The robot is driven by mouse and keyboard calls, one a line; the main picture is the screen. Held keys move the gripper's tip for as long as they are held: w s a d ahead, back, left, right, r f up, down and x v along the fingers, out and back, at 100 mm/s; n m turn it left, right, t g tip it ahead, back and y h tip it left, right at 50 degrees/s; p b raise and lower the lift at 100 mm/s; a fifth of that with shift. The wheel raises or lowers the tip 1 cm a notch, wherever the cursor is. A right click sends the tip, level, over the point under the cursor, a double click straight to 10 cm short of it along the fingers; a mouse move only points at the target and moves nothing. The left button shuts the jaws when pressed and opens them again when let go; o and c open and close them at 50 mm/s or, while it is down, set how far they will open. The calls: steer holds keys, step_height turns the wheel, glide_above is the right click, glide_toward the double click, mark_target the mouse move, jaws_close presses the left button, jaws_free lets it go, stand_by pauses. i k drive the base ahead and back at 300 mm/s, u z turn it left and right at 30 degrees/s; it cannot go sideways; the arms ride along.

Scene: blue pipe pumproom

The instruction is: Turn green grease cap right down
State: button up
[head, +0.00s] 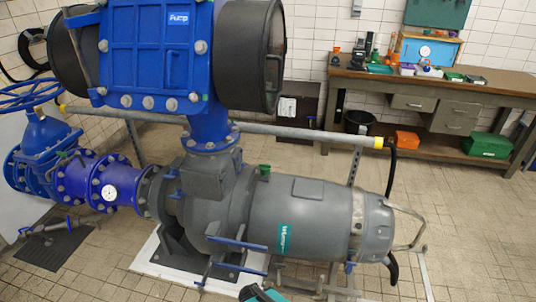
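A small green cap (265,169) stands upright on top of the grey pump (315,213), just right of its blue upright pipe. It is the rightmost of the small green fittings I see on the machinery. Another small green piece (62,154) sits on the blue valve piping at the left. My gripper's fingers do not show. Only a teal and black piece, which seems to be part of my arm, shows at the bottom edge, below and apart from the pump. No contact with the cap shows.
A grey rail (260,129) with a yellow end runs behind the pump. Blue bars (238,243) and a bent grey handle (412,225) stick out around it. A workbench (435,85) with tools stands at the back right.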

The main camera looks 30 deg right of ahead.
mark_target(265, 169)
steer(key=z, duration=0.4)
steer(key=i, duration=1.1)
steer(key=z, duration=0.05)
